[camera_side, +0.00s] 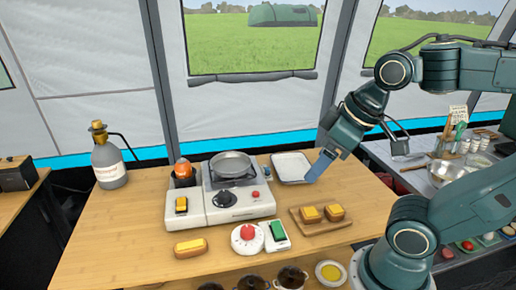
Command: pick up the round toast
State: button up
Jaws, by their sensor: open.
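Two small golden-brown toast pieces lie side by side on a wooden board (322,226) at the front right of the table. The left toast piece (311,214) and the right toast piece (334,212) are both small here, and I cannot tell for sure which one is round. My gripper (358,155) is above and behind the board, over the table's right edge. Its fingers are spread apart with nothing between them. It is clear of both toast pieces.
A portable stove holds a pan (231,164). A white tray (291,168) lies behind the board. A white timer with a red knob (247,237) and a green-topped box (278,234) stand left of the board. A yellow oblong item (190,247) lies at front left.

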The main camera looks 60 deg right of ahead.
jog(key=w+d+f+n+g+h, duration=0.1)
jog(key=w+d+f+n+g, duration=0.15)
jog(key=d+n, duration=0.3)
jog(key=w+d+f+n+g, duration=0.1)
jog(key=w+d+f+n, duration=0.1)
jog(key=d+f+n, duration=0.3)
jog(key=s+d+f+n+g, duration=0.1)
jog(key=s+d+f+n, duration=0.1)
jog(key=d, duration=0.4)
jog(key=s+d+f+n+g+y, duration=0.1)
jog(key=s+d+f+n, duration=0.1)
jog(key=d+f+n, duration=0.3)
jog(key=shift+d+f, duration=0.35)
jog(key=shift+d, duration=0.5)
jog(key=shift+s+f, duration=0.1)
send_over(335, 208)
jog(key=shift+f, duration=4.2)
jog(key=shift+f, duration=0.1)
jog(key=shift+a+f, duration=0.1)
jog(key=shift+f, duration=2.4)
jog(key=shift+c, duration=0.4)
